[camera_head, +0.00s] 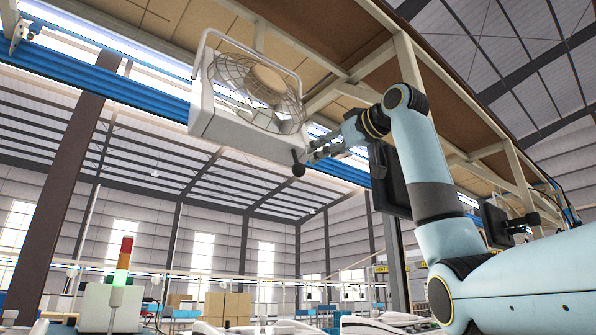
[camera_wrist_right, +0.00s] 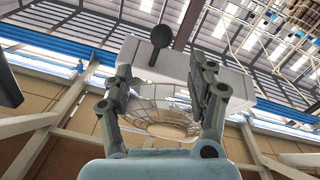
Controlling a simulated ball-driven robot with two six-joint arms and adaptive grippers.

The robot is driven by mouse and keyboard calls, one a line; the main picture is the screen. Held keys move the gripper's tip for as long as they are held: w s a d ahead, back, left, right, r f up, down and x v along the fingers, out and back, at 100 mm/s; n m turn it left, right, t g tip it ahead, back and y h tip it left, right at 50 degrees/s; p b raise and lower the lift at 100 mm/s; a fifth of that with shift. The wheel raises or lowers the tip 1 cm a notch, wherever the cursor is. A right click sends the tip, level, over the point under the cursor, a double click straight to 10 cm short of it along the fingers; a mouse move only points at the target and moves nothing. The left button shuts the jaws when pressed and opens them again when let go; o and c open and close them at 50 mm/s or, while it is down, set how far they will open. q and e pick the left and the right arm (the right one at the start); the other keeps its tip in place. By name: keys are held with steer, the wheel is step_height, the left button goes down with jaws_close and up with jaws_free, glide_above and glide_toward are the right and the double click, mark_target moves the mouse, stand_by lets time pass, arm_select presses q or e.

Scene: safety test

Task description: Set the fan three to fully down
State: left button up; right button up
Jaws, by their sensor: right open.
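The fan (camera_head: 232,128) hangs overhead in the head view, a white box with a round wire cage and a tubular bracket. A lever with a black ball knob (camera_head: 299,169) sticks out at the lower right corner of its housing. My right gripper (camera_head: 316,151) is open beside that corner, close to the knob. In the right wrist view the fan's white housing (camera_wrist_right: 172,68) lies beyond the open fingers, and the black knob (camera_wrist_right: 161,36) shows above and between the fingertips. I see no contact with the knob. My left gripper is not in view.
A shelf-like overhead frame (camera_head: 408,60) with beige panels runs above the fan and my right arm. A blue beam (camera_head: 150,93) crosses behind. Below are a signal light (camera_head: 124,258) and cardboard boxes (camera_head: 226,306). The space below the fan looks open.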

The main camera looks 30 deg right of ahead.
mark_target(303, 166)
steer(key=w+p, duration=0.1)
steer(key=w, duration=0.2)
steer(key=w+p, duration=0.2)
steer(key=w, duration=0.1)
steer(key=w+p, duration=0.1)
steer(key=w, duration=0.2)
steer(key=shift+w+a, duration=0.25)
steer(key=shift+w, duration=0.1)
steer(key=shift+w+f+p, duration=0.2)
steer(key=shift+w+p, duration=0.2)
steer(key=shift+w, duration=0.35)
steer(key=shift+s, duration=0.1)
steer(key=shift+c, duration=0.9)
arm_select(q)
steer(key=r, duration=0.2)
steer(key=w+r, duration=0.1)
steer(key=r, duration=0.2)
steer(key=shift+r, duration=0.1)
arm_select(e)
jaws_close()
